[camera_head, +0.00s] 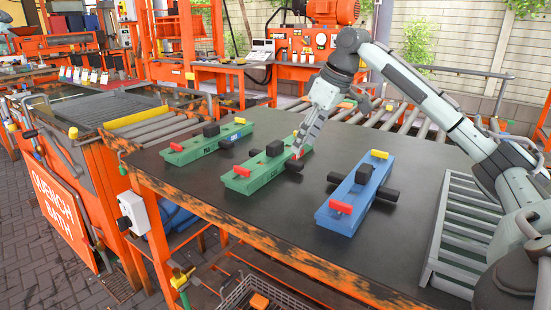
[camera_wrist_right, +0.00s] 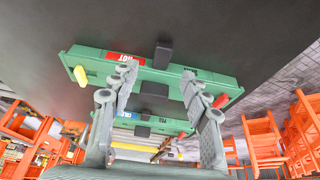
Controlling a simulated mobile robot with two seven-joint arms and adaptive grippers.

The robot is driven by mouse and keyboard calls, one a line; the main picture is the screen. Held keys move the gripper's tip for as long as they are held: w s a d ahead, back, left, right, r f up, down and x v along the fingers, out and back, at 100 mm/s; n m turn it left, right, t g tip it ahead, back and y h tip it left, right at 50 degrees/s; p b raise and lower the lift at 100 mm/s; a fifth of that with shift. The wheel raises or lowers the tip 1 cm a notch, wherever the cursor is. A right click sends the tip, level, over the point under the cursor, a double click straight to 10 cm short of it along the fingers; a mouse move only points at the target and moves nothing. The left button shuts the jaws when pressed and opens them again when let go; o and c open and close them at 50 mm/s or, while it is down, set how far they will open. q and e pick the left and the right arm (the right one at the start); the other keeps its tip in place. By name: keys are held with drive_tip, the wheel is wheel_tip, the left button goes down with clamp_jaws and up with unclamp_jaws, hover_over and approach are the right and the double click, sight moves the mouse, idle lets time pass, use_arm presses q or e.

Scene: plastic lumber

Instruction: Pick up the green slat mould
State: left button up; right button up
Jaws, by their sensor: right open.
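A green slat mould (camera_head: 265,172) lies in the middle of the dark table, with a black block on top and a red handle at its near end. In the right wrist view, this green mould (camera_wrist_right: 205,80) shows a red HOT label, a yellow handle and a red handle. A second green mould (camera_head: 205,146) lies to its left; in the wrist view it (camera_wrist_right: 125,123) has a blue COLD label. A blue mould (camera_head: 355,196) lies to the right. My right gripper (camera_head: 298,150) is open and empty by the middle mould's far end, partly covering it. My left gripper is out of view.
A grey slatted rack (camera_head: 455,240) lies at the table's right. Rollers (camera_head: 400,118) run behind the table (camera_head: 280,235). Black bars stick out beside the moulds. The table's front is clear.

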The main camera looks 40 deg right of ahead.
sight(295, 162)
drive_tip(key=x, duration=0.6)
drive_tip(key=shift+a+f, duration=0.15)
drive_tip(key=shift+f, duration=0.1)
drive_tip(key=shift+c, duration=0.3)
clamp_jaws()
drive_tip(key=shift+w+r, duration=0.15)
drive_tip(key=shift+r, duration=0.05)
